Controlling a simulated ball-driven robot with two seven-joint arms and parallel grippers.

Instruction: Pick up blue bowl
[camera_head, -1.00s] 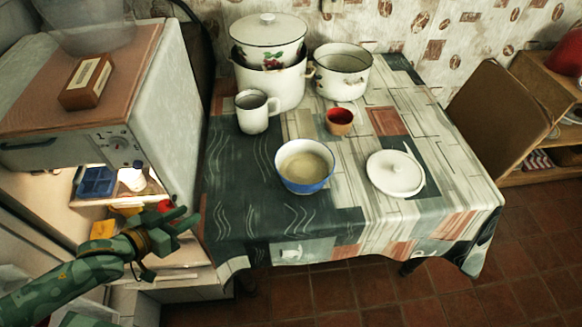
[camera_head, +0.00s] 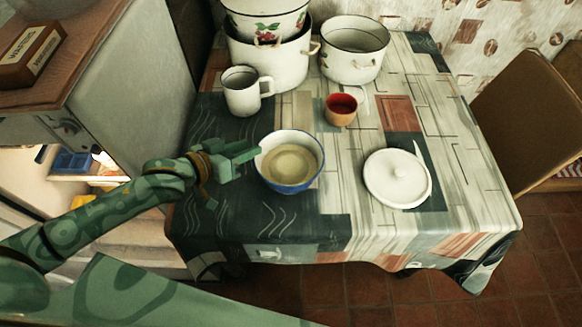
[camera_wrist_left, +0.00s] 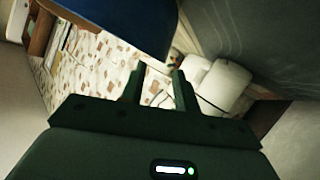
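The blue bowl (camera_head: 289,162) stands upright on the table, blue outside and cream inside, and looks empty. My left gripper (camera_head: 243,151) is at the bowl's left side, close to its rim; I cannot tell from the head view whether it touches. In the left wrist view, the two fingers of my left gripper (camera_wrist_left: 157,82) are apart with nothing between them. The bowl's blue side (camera_wrist_left: 125,18) fills the top of that view, beyond the fingertips. My right gripper is not in view.
A white mug (camera_head: 242,92) stands behind the left gripper. A small red-lined cup (camera_head: 341,110) is behind the bowl, and a white lid (camera_head: 397,178) lies to its right. White pots (camera_head: 354,50) stand at the back. The patterned tablecloth (camera_head: 262,222) is clear in front of the bowl.

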